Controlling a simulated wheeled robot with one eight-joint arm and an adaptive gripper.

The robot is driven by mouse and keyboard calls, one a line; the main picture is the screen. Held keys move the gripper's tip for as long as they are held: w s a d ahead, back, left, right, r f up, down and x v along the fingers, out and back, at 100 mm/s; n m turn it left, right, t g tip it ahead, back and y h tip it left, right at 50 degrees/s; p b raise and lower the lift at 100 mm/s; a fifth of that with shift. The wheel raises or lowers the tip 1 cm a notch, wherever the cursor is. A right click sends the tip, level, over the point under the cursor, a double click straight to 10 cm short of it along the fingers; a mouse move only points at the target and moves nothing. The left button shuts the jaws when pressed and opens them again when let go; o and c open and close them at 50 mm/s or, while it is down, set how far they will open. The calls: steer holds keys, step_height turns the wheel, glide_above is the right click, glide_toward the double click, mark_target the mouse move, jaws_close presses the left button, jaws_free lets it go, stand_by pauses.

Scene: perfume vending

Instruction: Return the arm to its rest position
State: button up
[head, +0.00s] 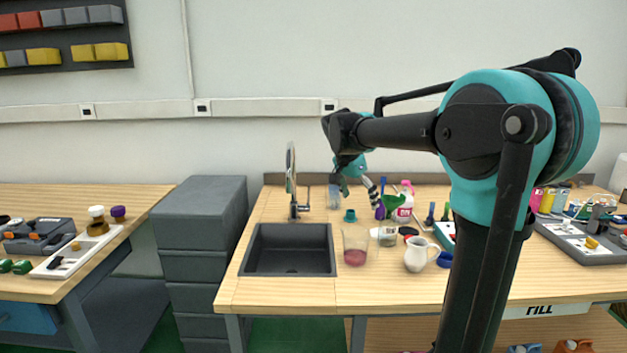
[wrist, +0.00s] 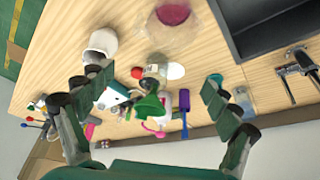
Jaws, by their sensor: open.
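My gripper (head: 359,190) hangs from my raised arm above the back of the wooden bench (head: 330,295), beside the sink faucet. In the wrist view, the fingers of my gripper (wrist: 152,82) are spread wide apart, with nothing held between them. Bench items appear beyond the fingers, including a green funnel (wrist: 149,108) and a white pitcher (wrist: 101,42). The pitcher also stands upright at the front of the bench in the head view (head: 416,256). My arm covers part of the bench's right side.
A clear beaker with pink liquid (head: 355,248) stands right of the dark sink (head: 262,262). The tall faucet (head: 292,190) rises close to my gripper's left. Bottles and the funnel (head: 397,205) crowd the bench back. A grey tray (head: 572,252) lies right. Air above the sink is clear.

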steer(key=s+d+f+n, duration=0.1)
steer(key=s+f+n, duration=0.1)
steer(key=s+f, duration=0.2)
steer(key=s+d+f+n+y, duration=0.1)
steer(key=s+d+f, duration=0.1)
steer(key=s+f, duration=0.3)
steer(key=s+d+f+n+y, duration=0.1)
steer(key=s+f+n, duration=0.1)
steer(key=s+f, duration=0.3)
steer(key=shift+d+f+n+t, duration=0.3)
steer(key=shift+d, duration=0.1)
steer(key=s+f+n+y, duration=0.1)
steer(key=s+f+n, duration=0.3)
steer(key=s+f, duration=0.6)
steer(key=s, duration=0.3)
steer(key=shift+d+f+t, duration=0.15)
steer(key=shift+d+t, duration=0.15)
steer(key=shift+t, duration=0.1)
